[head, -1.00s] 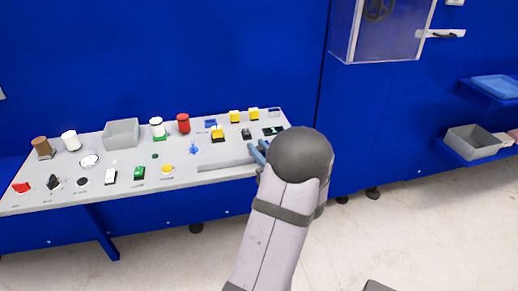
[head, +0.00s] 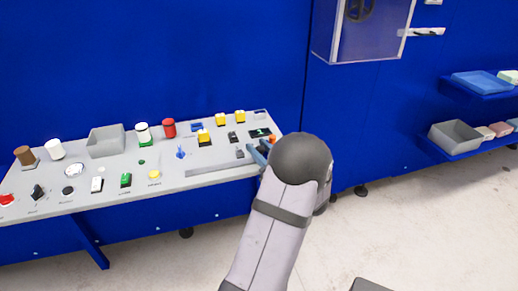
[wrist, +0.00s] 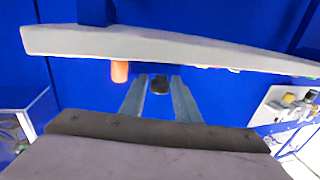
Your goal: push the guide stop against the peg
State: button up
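In the head view, my gripper (head: 257,153) is at the right end of the control panel, mostly hidden by my own wrist. Its blue-grey fingers reach the panel near the right end of a long grey rail (head: 212,170). A small grey block (head: 239,153), which may be the guide stop, sits just left of the fingers. An orange piece (head: 272,138), perhaps the peg, shows behind the gripper. In the wrist view, an orange cylinder (wrist: 119,71) is left of the fingers. The fingers (wrist: 160,98) are apart, with a dark block (wrist: 160,84) showing in the gap; contact cannot be told.
The panel (head: 120,190) carries several buttons and knobs, a grey bin (head: 106,141), a red cylinder (head: 169,128) and yellow-topped switches (head: 204,136). A clear cabinet (head: 362,30) hangs at upper right. Shelves with trays (head: 484,82) are at far right.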

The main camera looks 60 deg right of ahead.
jog(key=shift+s, duration=0.1)
jog(key=v, duration=0.7)
dwell(0.5)
